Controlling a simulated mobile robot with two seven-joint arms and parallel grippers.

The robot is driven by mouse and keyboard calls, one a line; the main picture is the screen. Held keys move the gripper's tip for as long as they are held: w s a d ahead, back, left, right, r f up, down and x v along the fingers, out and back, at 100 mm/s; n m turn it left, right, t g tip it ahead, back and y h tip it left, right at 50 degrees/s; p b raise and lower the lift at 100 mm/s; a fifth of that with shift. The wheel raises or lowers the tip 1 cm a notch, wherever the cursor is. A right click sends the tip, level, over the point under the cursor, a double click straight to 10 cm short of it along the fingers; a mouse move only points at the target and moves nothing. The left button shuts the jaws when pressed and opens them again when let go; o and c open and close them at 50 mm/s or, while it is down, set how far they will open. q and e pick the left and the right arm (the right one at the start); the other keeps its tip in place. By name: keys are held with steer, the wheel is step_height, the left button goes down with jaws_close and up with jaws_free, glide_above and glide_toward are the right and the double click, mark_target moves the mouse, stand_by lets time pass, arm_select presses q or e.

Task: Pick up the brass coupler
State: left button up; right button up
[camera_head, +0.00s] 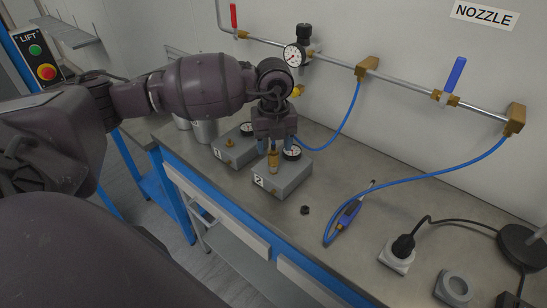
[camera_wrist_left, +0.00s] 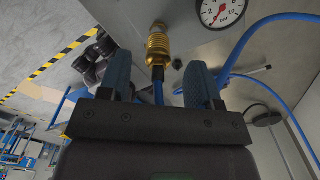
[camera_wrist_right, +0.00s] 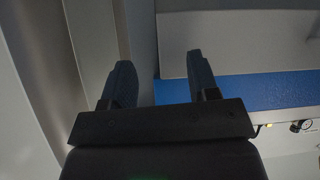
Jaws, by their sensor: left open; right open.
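A second grey box marked 1 (camera_head: 236,150) with a brass fitting stands to the left. A pressure gauge (camera_head: 292,153) is close beside the coupler. A blue-handled tool (camera_head: 348,214) on a blue hose lies to the right, with a small dark part (camera_head: 305,210) nearby.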

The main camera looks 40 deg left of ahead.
arm_select(q)
steer(key=f, duration=0.3)
steer(key=shift+s+f, duration=0.2)
steer(key=shift+f, duration=0.2)
steer(key=c, duration=0.7)
jaws_close()
step_height(320, 180, up, 12)
steer(key=shift+p, duration=0.35)
step_height(320, 180, up, 8)
arm_select(e)
steer(key=shift+w+r, duration=0.2)
steer(key=shift+r, duration=0.5)
